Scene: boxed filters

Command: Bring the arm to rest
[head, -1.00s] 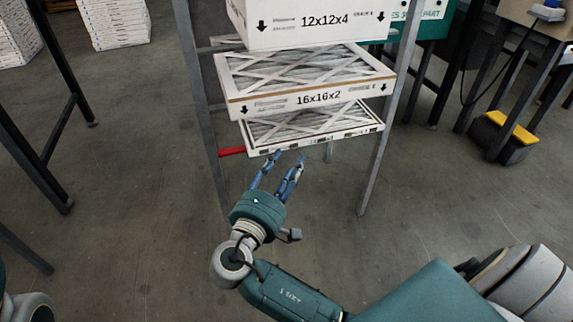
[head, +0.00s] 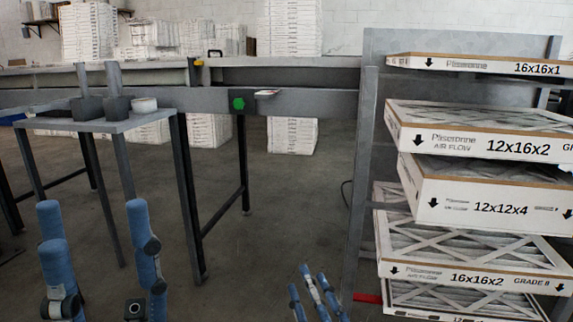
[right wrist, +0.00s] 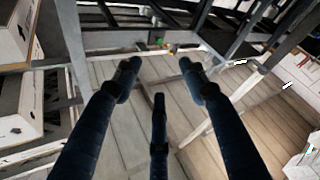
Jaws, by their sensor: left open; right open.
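My left gripper (head: 93,222) shows at the lower left of the head view, with its blue fingers spread and empty, in front of a small grey stand. My right gripper (head: 310,282) is low in the middle of the head view, left of the filter rack, open with nothing between its fingers. In the right wrist view my right gripper (right wrist: 160,78) shows three spread dark blue fingers over the floor, holding nothing. Most of both arms is out of the head view.
A grey rack (head: 360,200) holds several boxed filters, such as the 12x12x4 box (head: 480,197), close to the right of my right gripper. A red bar (head: 367,298) sticks out low on it. A grey stand (head: 130,122) and a long bench (head: 300,102) lie ahead. Floor between them is clear.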

